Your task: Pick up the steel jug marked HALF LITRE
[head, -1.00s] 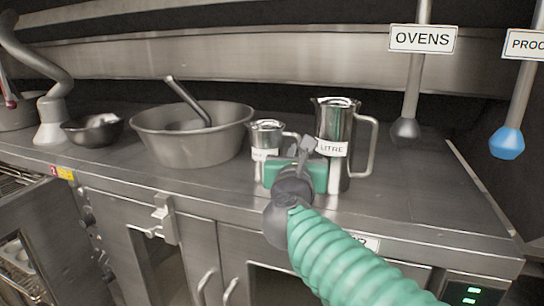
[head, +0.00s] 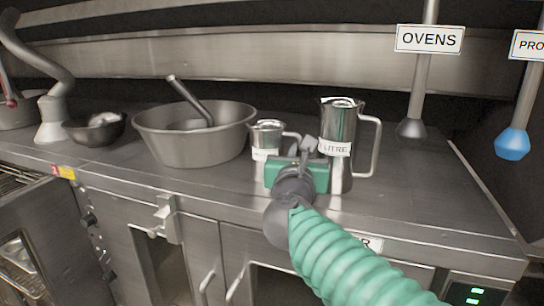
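A small steel jug (head: 266,135) stands on the counter beside the large bowl; its white label is too small and partly covered to read. A taller steel jug (head: 339,121) stands to its right, with a label showing "LITRE"; anything before that word is not clear. My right gripper (head: 305,147), with a green body, reaches in from the lower right in front of both jugs. Its grey fingers are beside the small jug's handle, between the two jugs. I cannot tell whether they touch the handle or are open or shut. My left gripper is out of view.
A wide steel bowl (head: 194,145) with a tool handle stands left of the jugs, and a small dark bowl (head: 93,131) farther left. Hanging rods with an OVENS sign (head: 430,39) are at the right. The counter (head: 425,190) is clear right of the tall jug.

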